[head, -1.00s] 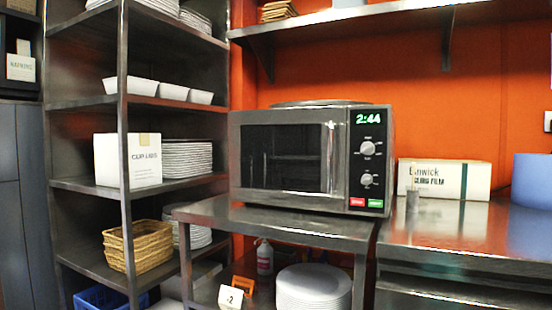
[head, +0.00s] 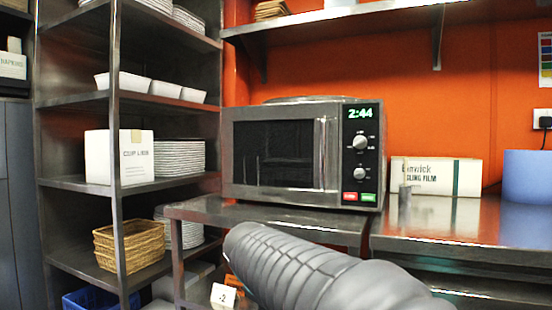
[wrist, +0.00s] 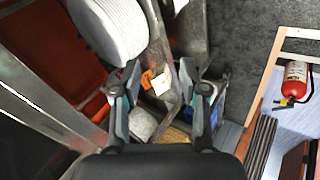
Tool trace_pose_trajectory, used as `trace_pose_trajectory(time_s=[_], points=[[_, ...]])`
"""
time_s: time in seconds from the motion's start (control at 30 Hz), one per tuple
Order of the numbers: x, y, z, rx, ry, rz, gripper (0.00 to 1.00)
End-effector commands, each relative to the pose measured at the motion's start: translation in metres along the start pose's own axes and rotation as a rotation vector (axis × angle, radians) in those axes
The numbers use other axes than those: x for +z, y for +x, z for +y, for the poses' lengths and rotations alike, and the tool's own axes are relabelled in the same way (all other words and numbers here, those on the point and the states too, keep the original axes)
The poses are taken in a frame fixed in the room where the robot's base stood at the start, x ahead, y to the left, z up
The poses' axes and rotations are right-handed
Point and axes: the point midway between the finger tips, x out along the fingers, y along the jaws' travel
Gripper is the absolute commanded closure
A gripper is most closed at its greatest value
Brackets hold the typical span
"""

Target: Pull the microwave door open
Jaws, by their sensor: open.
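The microwave (head: 300,150) stands on a steel table, its front facing me. Its dark-windowed door (head: 272,153) is shut, with an upright silver handle (head: 320,153) on the door's right side, beside the control panel (head: 361,155) reading 2:44. My arm reaches in from the bottom of the head view, below the microwave; my gripper is out of sight there. In the wrist view my gripper (wrist: 162,90) is open and empty, its two fingers apart. The wrist view looks down past the table's lower level and does not show the microwave.
The steel table (head: 270,220) meets a steel counter (head: 450,225) on the right, with a cling film box (head: 435,177). Steel shelves (head: 80,185) with plates and a basket (head: 128,245) stand left. The wrist view shows stacked plates (wrist: 108,28) and a fire extinguisher (wrist: 294,82).

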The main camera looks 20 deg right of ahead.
Motion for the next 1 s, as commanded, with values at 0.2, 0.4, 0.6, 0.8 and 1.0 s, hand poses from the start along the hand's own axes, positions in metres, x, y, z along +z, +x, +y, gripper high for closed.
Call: trace_pose_trajectory(time_s=[0.2, 0.4, 0.6, 0.8, 1.0], points=[[-0.062, -0.008, 0.133, 0.337, -0.558, -0.129, 0.57], [-0.092, -0.063, 0.233, 0.585, -1.013, -0.386, 0.57], [-0.091, -0.138, 0.291, 0.697, -1.351, -0.699, 0.57], [-0.089, -0.146, 0.296, 0.642, -1.561, -0.846, 0.57], [-0.089, -0.142, 0.301, 0.623, -1.607, -0.867, 0.57]])
